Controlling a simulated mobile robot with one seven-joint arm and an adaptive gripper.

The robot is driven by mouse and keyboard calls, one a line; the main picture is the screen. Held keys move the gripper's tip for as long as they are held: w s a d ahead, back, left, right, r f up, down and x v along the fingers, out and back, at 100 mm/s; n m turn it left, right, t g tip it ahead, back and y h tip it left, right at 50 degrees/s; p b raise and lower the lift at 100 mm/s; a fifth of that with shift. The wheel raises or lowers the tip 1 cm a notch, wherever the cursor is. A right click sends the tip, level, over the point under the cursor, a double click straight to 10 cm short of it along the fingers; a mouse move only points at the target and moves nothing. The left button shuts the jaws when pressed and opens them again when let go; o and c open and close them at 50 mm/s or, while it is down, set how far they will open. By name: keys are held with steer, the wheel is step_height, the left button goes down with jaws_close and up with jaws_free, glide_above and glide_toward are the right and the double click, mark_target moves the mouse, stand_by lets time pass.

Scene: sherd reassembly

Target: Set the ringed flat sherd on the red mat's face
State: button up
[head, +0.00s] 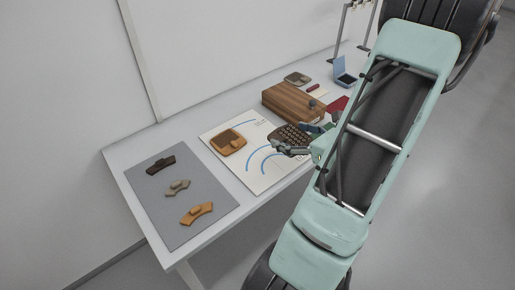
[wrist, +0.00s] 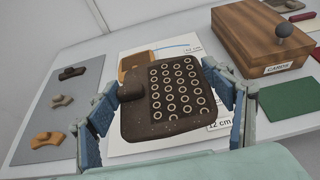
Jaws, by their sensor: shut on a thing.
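The ringed flat sherd (wrist: 176,100) is a dark brown slab with rows of pale rings and a knob on its left edge. My gripper (wrist: 167,92) is shut on it, with a blue-grey finger on either side, and holds it over the white sheet. The sherd also shows in the head view (head: 291,134), partly covered by my gripper. The red mat (head: 339,104) lies past the wooden box, partly hidden by my arm.
A wooden box (head: 291,99) with a knob stands behind the sherd. A green mat (wrist: 288,102) lies right of it. An orange sherd (head: 228,143) lies on the white sheet (head: 262,178). Several sherds lie on the grey mat (head: 202,222). A blue open case (head: 342,74) stands at the back.

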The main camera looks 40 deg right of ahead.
steer(key=a+x, duration=0.1)
steer(key=x, duration=0.7)
steer(key=b, duration=0.1)
glide_above(260, 150)
steer(key=f, duration=0.3)
steer(key=s+f, duration=0.1)
steer(key=f, duration=0.2)
steer(key=w+f+b, duration=0.1)
steer(key=f, duration=0.1)
steer(key=shift+f, duration=0.15)
steer(key=shift+s+f, duration=0.1)
steer(key=shift+f, duration=0.2)
steer(key=shift+f, duration=0.1)
steer(key=shift+f, duration=0.15)
steer(key=o, duration=1.2)
steer(key=shift+o, duration=0.2)
